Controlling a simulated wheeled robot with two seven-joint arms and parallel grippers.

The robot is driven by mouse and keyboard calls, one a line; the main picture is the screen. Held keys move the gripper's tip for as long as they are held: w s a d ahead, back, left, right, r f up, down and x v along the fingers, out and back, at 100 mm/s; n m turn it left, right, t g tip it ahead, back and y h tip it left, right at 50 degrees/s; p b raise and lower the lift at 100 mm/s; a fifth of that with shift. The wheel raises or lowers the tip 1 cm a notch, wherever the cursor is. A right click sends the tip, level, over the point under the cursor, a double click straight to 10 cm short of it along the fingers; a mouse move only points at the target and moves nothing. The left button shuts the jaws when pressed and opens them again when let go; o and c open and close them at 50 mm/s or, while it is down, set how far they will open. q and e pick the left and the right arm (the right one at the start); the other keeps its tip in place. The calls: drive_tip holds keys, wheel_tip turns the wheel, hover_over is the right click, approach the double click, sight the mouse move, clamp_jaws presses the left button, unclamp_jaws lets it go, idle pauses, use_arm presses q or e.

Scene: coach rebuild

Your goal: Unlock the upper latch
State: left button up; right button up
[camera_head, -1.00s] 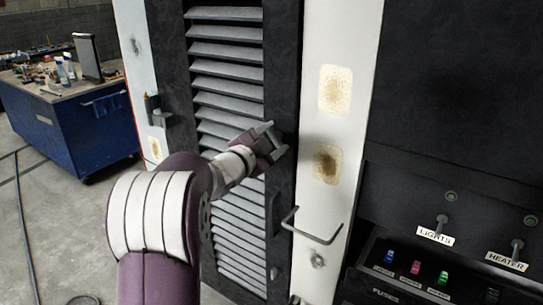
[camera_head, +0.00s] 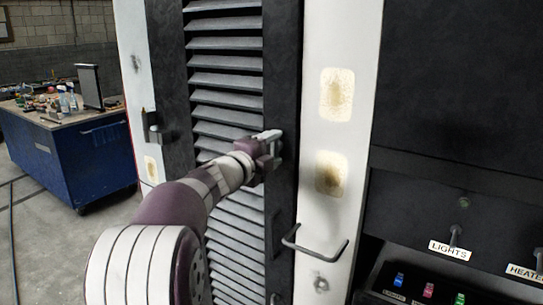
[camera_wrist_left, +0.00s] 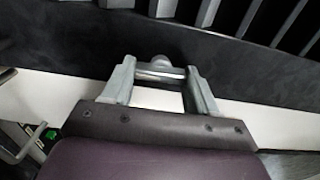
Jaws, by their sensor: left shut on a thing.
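The black louvred door (camera_head: 284,60) stands in front of me, and my left gripper (camera_head: 270,147) is at the right part of its dark frame. In the left wrist view my left gripper (camera_wrist_left: 161,75) has a finger on each side of a small metal latch piece with a rounded grey end (camera_wrist_left: 160,65). I take this piece for the upper latch; the gripper is shut on it. In the head view the gripper hides the latch, and its locked or unlocked position cannot be told. My right gripper is in neither view.
A bent metal handle (camera_head: 318,252) sticks out from the white post right of the door. A dark console (camera_head: 425,205) with switches stands at the right. A blue workbench (camera_head: 85,165) with bottles and tools stands at the far left, with open floor in front.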

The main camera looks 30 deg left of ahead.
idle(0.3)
use_arm(q)
drive_tip(key=o, duration=1.1)
drive_tip(key=shift+c, duration=0.2)
drive_tip(key=s+a+b, duration=0.1)
drive_tip(key=s+b, duration=0.1)
drive_tip(key=s, duration=1)
drive_tip(key=shift+s, duration=0.35)
